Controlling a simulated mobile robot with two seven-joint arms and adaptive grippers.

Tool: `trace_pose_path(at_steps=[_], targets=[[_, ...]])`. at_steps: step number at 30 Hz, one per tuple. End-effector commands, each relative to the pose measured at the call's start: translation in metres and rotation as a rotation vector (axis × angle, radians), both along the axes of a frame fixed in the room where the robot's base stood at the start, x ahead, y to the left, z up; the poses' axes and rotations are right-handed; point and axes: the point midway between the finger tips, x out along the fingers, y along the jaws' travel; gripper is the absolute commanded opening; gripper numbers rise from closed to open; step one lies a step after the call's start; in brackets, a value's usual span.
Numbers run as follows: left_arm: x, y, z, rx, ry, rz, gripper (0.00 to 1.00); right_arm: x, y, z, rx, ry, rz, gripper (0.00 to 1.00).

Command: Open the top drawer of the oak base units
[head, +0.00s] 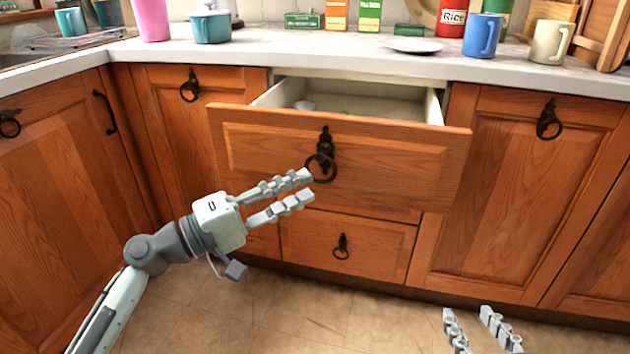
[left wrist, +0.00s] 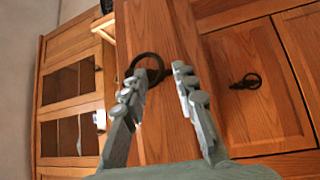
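The top drawer (head: 390,155) of the oak base units stands pulled out, and its pale inside shows behind the front. A dark ring handle (head: 321,165) hangs on the drawer front; it also shows in the left wrist view (left wrist: 149,60). My left gripper (head: 307,184) is just in front of the ring, fingers apart. In the left wrist view the ring lies at and beyond the fingertips (left wrist: 155,75); I cannot tell whether they touch it. My right gripper (head: 467,312) is low at the bottom edge, fingers apart and empty, away from the drawer.
A lower drawer (head: 375,245) with a small ring is closed beneath. Cupboard doors flank it, left (head: 185,130) and right (head: 520,200). The worktop (head: 345,62) above holds mugs, boxes and a plate (head: 411,45). The floor (head: 290,320) in front is clear.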

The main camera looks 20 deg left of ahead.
Motion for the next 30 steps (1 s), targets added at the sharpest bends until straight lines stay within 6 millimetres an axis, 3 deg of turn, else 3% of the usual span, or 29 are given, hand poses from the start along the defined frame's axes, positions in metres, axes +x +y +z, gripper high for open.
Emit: trace_pose_path(at_steps=[6, 12, 30], targets=[[-0.032, 0.033, -0.008, 0.0, 0.004, 0.002, 0.28, 0.0, 0.0, 0.0, 0.0, 0.0, -0.001, 0.4], [-0.049, 0.05, -0.01, 0.0, 0.0, 0.001, 0.28, 0.0, 0.0, 0.0, 0.0, 0.0, -0.001, 0.4], [-0.052, 0.053, -0.01, 0.0, -0.001, 0.001, 0.28, 0.0, 0.0, 0.0, 0.0, 0.0, -0.001, 0.4]])
